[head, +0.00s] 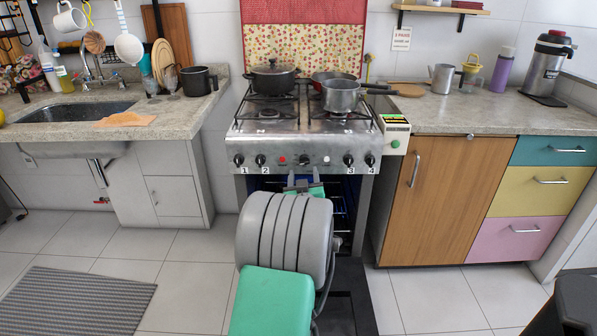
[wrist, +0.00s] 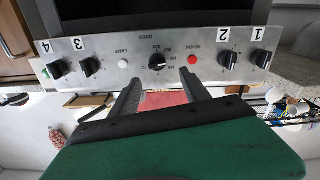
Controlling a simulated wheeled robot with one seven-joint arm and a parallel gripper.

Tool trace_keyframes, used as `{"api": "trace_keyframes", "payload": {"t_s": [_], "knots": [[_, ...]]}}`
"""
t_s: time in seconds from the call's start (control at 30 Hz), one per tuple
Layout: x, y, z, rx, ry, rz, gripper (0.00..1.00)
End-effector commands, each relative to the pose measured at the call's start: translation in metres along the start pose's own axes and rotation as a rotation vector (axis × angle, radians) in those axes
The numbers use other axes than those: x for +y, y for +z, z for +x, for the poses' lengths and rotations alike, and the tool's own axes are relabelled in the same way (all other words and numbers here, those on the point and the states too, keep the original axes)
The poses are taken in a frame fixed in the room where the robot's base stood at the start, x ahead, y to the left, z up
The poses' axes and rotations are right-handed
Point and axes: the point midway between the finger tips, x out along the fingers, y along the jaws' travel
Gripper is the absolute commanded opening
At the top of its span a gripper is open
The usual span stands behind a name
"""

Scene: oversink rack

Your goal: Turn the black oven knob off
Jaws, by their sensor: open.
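The black oven knob (wrist: 157,62) sits mid-panel under the "OVEN" label in the wrist view, ringed by printed numbers. Its exact pointer setting is too small to read. In the head view the knob (head: 304,159) is at the middle of the stove's steel front panel (head: 330,158). My gripper (wrist: 161,74) is open, its two dark fingers on either side of the knob's line. The fingertips are close to the panel; I cannot tell whether they touch the knob. In the head view my gripper (head: 304,188) is just below the panel, partly hidden by my arm.
Black numbered burner knobs, such as knob 2 (wrist: 228,60) and knob 3 (wrist: 90,66), flank the oven knob. A red button (wrist: 193,60) and a white button (wrist: 122,65) are nearby. Pots, including a grey saucepan (head: 341,96), stand on top. The oven door (head: 352,290) looks open below.

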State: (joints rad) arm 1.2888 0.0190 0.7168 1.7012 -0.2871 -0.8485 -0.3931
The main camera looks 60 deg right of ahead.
Motion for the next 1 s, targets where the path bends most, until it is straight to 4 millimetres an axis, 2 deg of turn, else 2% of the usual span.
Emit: {"api": "trace_keyframes", "payload": {"t_s": [0.2,0.3,0.6,1.0], "knots": [[0.003,0.001,0.043,-0.002,0.005,0.0,0.55],[0.003,0.002,0.055,-0.004,0.004,0.0,0.55],[0.001,-0.001,0.061,-0.002,0.001,0.001,0.55],[0.0,-0.001,0.061,-0.002,0.0,0.001,0.23]]}}
